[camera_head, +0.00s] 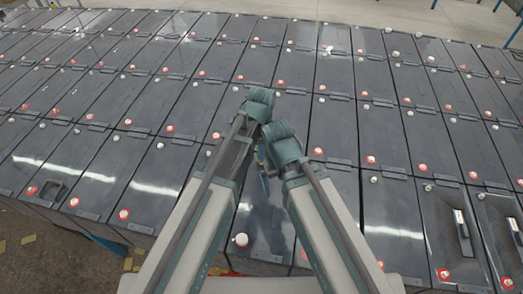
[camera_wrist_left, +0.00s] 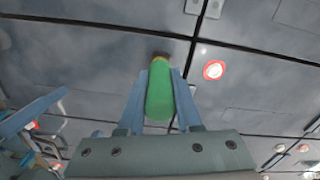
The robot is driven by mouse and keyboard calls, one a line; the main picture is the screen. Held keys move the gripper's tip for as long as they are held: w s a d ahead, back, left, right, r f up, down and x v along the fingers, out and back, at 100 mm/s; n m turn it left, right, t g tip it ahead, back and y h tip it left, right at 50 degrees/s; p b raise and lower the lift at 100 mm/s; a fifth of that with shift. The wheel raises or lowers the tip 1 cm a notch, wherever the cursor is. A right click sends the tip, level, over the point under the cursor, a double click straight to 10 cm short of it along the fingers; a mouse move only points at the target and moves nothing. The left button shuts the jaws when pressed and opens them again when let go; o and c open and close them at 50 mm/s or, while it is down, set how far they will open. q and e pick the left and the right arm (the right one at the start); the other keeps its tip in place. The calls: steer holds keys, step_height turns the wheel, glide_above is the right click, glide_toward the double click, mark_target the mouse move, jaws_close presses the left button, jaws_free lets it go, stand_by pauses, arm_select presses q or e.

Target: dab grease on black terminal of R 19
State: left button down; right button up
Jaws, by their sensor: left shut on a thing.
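In the left wrist view my left gripper (camera_wrist_left: 160,82) is shut on a green grease brush (camera_wrist_left: 160,98) with a yellowish band and a dark tip. The tip is over a dark battery top (camera_wrist_left: 100,55), close to a seam; I cannot tell whether it touches. A red-ringed terminal (camera_wrist_left: 213,70) is to the right of the tip. No label for R 19 is readable, and I cannot pick out its black terminal. In the head view my wrists hide the brush. A blue finger, probably of my right gripper, shows at the left wrist view's left edge.
Rows of dark batteries (camera_head: 155,190) fill the head view, with red-ringed and pale terminals standing up. A floor with yellow pieces (camera_head: 28,239) shows at the lower left. My two arms are close together over the middle.

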arm_select(q)
steer(key=shift+r+p, duration=3.9)
steer(key=shift+r, duration=0.15)
steer(key=shift+f, duration=0.1)
